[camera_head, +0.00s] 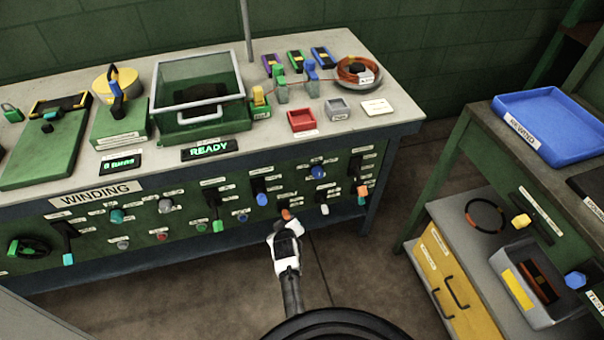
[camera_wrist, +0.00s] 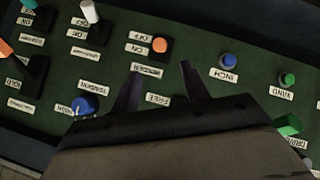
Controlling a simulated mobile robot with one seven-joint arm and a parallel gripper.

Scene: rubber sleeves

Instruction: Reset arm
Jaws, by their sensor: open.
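My gripper (camera_head: 282,226) is in front of the right-hand part of the green control panel (camera_head: 163,234) on the front of the winding bench. In the wrist view its two dark fingers (camera_wrist: 160,72) stand apart with nothing held between them. An orange-tipped control (camera_head: 286,214) is close to the gripper in the head view. In the wrist view an orange-tipped control (camera_wrist: 160,45) appears just beyond the gap between the fingers. I cannot tell whether the gripper touches the panel.
The panel carries many levers and knobs, including a blue INCH button (camera_wrist: 228,61) and a green button (camera_wrist: 288,79). The bench top (camera_head: 283,157) holds trays, a lidded box and a READY display (camera_head: 209,148). A shelf with a blue tray (camera_head: 552,126) stands right. Floor (camera_head: 370,270) between is clear.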

